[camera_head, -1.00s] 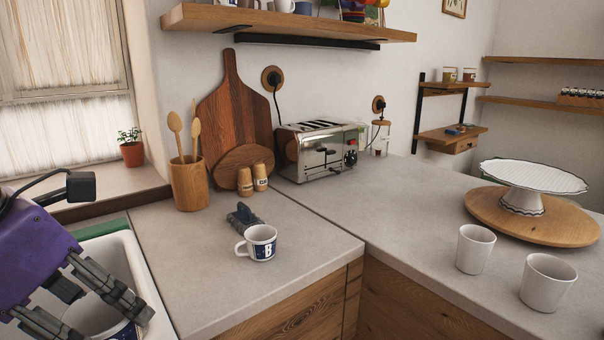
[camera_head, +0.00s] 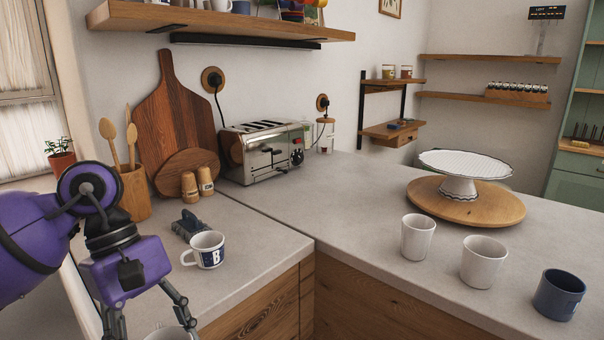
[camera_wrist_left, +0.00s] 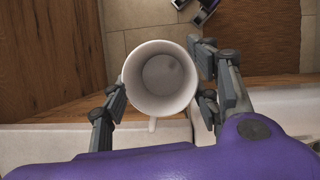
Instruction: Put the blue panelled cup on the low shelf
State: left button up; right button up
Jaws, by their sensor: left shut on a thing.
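My left gripper (camera_head: 150,324) is shut on a white cup (camera_wrist_left: 160,82), one finger on each side. Only its rim (camera_head: 172,334) shows at the bottom of the head view. In the left wrist view the cup is seen from above, empty, with its handle towards my wrist. Its outer pattern is hidden now. A white mug with a blue panel and a letter B (camera_head: 206,251) stands on the left counter. Small wall shelves at the back have a lower board (camera_head: 393,133); another low board (camera_head: 512,99) is further right. My right gripper is not in view.
Two white cups (camera_head: 417,237) (camera_head: 484,262) and a dark blue cup (camera_head: 559,295) stand on the right counter. Behind them is a cake stand (camera_head: 466,164) on a round wooden board. A toaster (camera_head: 264,150) stands at the wall. The counter's middle (camera_head: 340,205) is clear.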

pick_arm(q)
jog(key=f+m, duration=0.1)
jog(key=m, duration=0.1)
jog(key=w+d+f+m+g+y, duration=0.1)
jog(key=m, duration=0.1)
jog(key=d+f+m, duration=0.1)
jog(key=m, duration=0.1)
jog(key=shift+w+d+y, duration=0.25)
jog(key=shift+w+y, duration=0.15)
jog(key=m+p, duration=0.1)
jog(key=p, duration=0.1)
jog(key=s+m+y+p, duration=0.1)
jog(key=m+p, duration=0.1)
jog(key=s+r+m+y+p, duration=0.1)
jog(key=m+p, duration=0.1)
jog(key=shift+s+d+r+g, duration=0.1)
jog(key=shift+s+d+g, duration=0.1)
jog(key=shift+d+g, duration=0.2)
jog(key=s+r+p, duration=0.5)
jog(key=r+p, duration=0.2)
jog(key=p, duration=0.1)
jog(key=shift+s+r, duration=0.15)
jog(key=shift+r, duration=0.1)
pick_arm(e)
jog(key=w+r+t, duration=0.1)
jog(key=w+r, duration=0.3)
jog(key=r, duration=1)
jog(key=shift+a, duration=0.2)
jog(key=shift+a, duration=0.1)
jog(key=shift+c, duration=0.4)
